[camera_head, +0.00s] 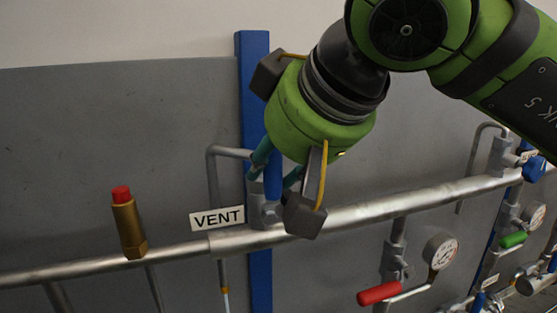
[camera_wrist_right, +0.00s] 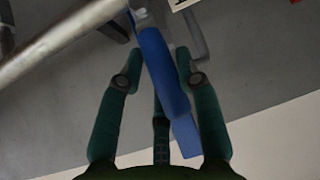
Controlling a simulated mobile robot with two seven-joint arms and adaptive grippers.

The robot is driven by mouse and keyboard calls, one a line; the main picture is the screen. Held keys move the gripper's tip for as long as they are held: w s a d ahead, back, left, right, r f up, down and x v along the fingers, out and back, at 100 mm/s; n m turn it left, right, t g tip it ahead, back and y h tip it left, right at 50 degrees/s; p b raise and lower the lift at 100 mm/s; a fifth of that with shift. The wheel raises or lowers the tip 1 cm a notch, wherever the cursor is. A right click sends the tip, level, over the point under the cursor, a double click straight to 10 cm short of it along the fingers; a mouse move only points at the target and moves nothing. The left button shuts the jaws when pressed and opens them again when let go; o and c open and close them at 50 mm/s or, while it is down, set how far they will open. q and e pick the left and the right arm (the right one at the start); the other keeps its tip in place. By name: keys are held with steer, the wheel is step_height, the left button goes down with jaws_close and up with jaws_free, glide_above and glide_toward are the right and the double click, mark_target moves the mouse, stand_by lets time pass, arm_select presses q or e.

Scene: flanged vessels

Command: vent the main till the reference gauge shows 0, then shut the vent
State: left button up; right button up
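The vent valve (camera_head: 264,208) sits on the main pipe (camera_head: 400,203) beside a white VENT label (camera_head: 217,218). Its blue handle (camera_head: 273,175) points up, roughly across the pipe; in the wrist view the blue handle (camera_wrist_right: 163,75) lies between my fingers. My right gripper (camera_head: 277,168) reaches down over it, its teal fingers on either side. The fingers of my right gripper (camera_wrist_right: 160,62) look open, with a small gap beside the handle. A dial gauge (camera_head: 441,250) hangs below the pipe; its reading is too small to tell, and which gauge is the reference is unclear. My left gripper is not in view.
A brass fitting with a red cap (camera_head: 129,222) stands on the pipe at left. A red-handled valve (camera_head: 380,293) and a green-handled valve (camera_head: 513,239) are at lower right, with another gauge (camera_head: 534,214). A blue post (camera_head: 254,85) stands behind my gripper.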

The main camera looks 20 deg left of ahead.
steer(key=shift+o, duration=1)
steer(key=shift+s+r, duration=0.1)
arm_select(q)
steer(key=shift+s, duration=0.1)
arm_select(e)
steer(key=v, duration=1.1)
steer(key=shift+s+d+r, duration=0.2)
steer(key=shift+s+r, duration=0.05)
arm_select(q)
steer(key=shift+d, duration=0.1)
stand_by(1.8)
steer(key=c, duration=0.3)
